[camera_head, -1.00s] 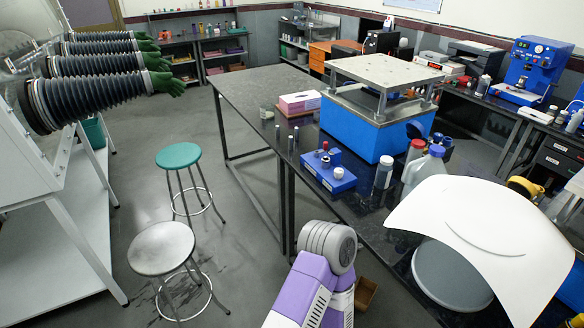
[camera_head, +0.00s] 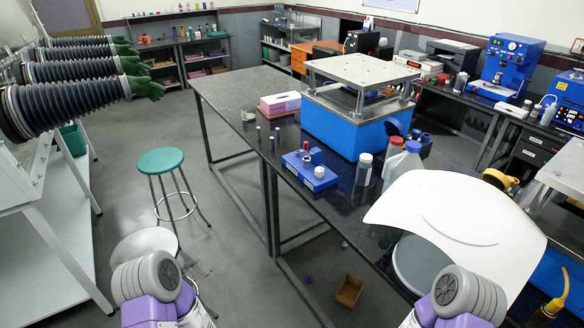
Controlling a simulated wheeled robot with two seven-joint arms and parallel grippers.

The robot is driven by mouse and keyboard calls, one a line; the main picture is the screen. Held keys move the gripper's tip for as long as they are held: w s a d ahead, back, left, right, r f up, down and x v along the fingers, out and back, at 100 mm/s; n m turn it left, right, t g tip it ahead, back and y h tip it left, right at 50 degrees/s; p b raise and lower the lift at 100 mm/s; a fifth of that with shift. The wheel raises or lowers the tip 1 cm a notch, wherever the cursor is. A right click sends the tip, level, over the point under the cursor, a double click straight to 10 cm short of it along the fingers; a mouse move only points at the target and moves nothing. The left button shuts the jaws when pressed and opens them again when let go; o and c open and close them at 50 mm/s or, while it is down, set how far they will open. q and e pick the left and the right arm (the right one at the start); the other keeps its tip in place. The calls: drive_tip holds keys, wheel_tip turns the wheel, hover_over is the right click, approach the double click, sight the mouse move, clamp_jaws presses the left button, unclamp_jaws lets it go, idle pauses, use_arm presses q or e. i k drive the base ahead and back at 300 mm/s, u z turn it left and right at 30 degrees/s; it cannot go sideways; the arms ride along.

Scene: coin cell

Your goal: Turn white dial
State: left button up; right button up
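A small blue box (camera_head: 308,170) sits on the dark table near its front edge. On its top are a white round knob (camera_head: 319,172), likely the white dial, and a red-topped part (camera_head: 306,146). The knob stands clear, with nothing touching it. Purple and grey links of my arms show at the bottom left and bottom right. Both grippers are outside the picture, so their state is hidden.
Behind the blue box stands a large blue press-like device (camera_head: 345,128) with a metal top plate. Bottles (camera_head: 364,169) and a curved white sheet (camera_head: 455,215) lie to the right. Small vials (camera_head: 274,138) stand left of the box. A green stool (camera_head: 161,161) stands left of the table.

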sight(319, 172)
drive_tip(key=k, duration=1.65)
drive_tip(key=z, duration=0.1)
drive_tip(key=i, duration=1.4)
drive_tip(key=u, duration=0.6)
drive_tip(key=i, duration=1.4)
drive_tip(key=u, duration=2.95)
